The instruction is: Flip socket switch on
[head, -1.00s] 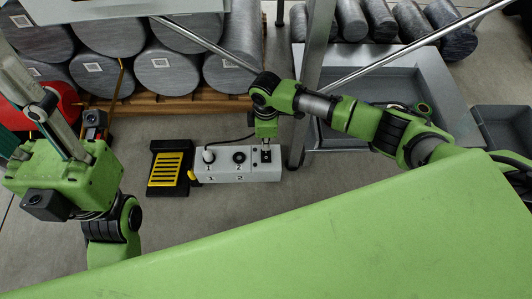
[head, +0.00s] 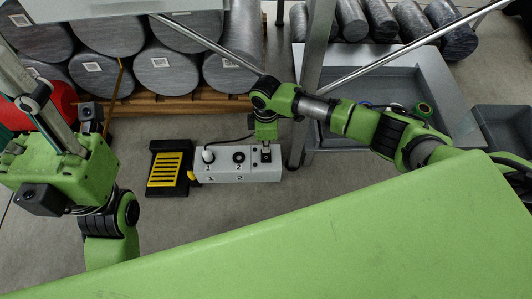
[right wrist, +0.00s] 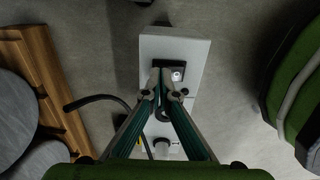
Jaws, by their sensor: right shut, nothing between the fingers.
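A light grey control box (head: 225,175) lies on the floor, with a white knob (head: 208,155), a round black socket (head: 239,157) and a black switch or socket plate at its right end. In the right wrist view the box (right wrist: 152,45) runs top to bottom, and the black plate with a bright part (right wrist: 177,76) is near its upper end. My right gripper (right wrist: 160,72) is shut and empty. Its fingertips are over the left part of that plate; I cannot tell whether they touch it. The switch's position is unclear. My left arm is at the left, its fingertips not visible.
A black pedal-like block with yellow stripes (head: 169,169) sits left of the box. A metal post (head: 314,60) and a grey tray (head: 440,85) stand to the right. Steel cylinders (head: 165,68) lie behind on wooden beams. A black cable (right wrist: 95,100) runs beside the box.

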